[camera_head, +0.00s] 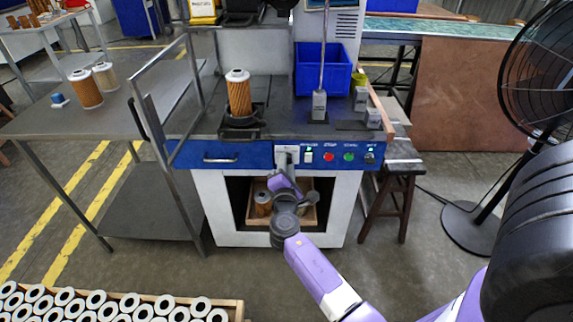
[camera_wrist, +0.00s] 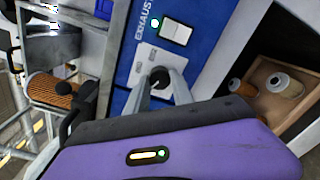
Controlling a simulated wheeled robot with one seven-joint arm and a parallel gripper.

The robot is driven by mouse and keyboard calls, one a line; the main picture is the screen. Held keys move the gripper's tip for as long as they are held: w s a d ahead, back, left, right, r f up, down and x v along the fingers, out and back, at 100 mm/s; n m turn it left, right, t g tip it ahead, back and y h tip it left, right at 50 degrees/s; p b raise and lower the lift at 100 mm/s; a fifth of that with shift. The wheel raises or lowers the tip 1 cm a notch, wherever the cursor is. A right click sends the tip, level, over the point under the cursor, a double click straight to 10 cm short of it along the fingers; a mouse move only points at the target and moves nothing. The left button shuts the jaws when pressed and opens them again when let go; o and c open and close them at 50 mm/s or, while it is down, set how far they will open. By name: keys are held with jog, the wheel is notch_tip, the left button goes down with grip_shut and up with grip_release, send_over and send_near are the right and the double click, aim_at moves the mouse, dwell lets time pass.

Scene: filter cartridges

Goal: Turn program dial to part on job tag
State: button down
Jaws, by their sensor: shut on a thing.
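The program dial (camera_wrist: 159,76) is a small dark round knob on a pale plate (camera_wrist: 141,72) set in the blue front panel of the machine. My gripper (camera_wrist: 157,88) has its two grey fingers closed around the knob in the wrist view. In the head view my gripper (camera_head: 287,170) reaches the pale plate at the middle of the blue panel (camera_head: 222,154) and hides the knob. Small marks on the plate are too blurred to read. I cannot make out a job tag with certainty.
A pleated orange filter cartridge (camera_head: 239,95) stands upright on the machine top. Right of the plate are a switch (camera_head: 309,156), a red button (camera_head: 329,157) and a green button (camera_head: 349,157). Below, an open bay holds a wooden crate (camera_head: 309,213) with cartridges. A fan (camera_head: 535,75) stands right.

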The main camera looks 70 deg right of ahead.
jog(key=shift+a+f, duration=0.1)
jog(key=c, duration=1.1)
grip_release()
jog(key=v, duration=0.7)
jog(key=shift+s+a, duration=0.15)
jog(key=shift+a, duration=0.2)
